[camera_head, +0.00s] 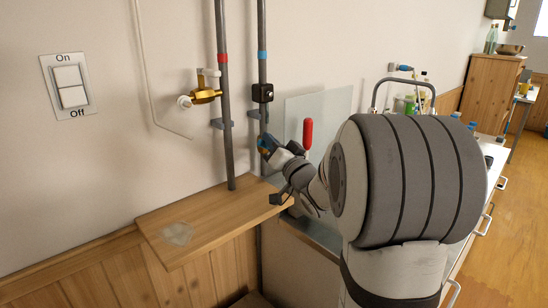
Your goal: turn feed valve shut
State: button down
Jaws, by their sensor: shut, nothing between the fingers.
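A brass valve (204,96) with white fittings sits on the red-banded pipe (222,60) on the wall. A second pipe (262,30) with a blue band runs beside it and carries a black square fitting (263,93). A red upright handle (307,133) shows to the right of this pipe. I see no label telling which is the feed valve. My gripper (267,146) is shut and empty, at the lower part of the blue-banded pipe, below the black fitting. It lies left of and below the red handle. I cannot tell whether it touches anything. My arm hides what is behind it.
A wooden shelf (205,215) with a pale patch juts out below the pipes. A white On/Off switch (69,87) is on the wall at left. A clear panel (335,105) stands behind the red handle. A counter with a tap and bottles (410,104) lies at right.

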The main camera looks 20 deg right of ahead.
jog(key=n+y+b, duration=0.1)
jog(key=n+b, duration=0.1)
jog(key=a+f+n+y+b, duration=0.1)
jog(key=n+b, duration=0.1)
jog(key=f+n+y+b, duration=0.1)
jog(key=n+b, duration=0.1)
jog(key=shift+s+a+f+g+b, duration=0.1)
jog(key=shift+s+a+g+b, duration=0.05)
jog(key=shift+s+g+b, duration=0.2)
jog(key=shift+n, duration=0.3)
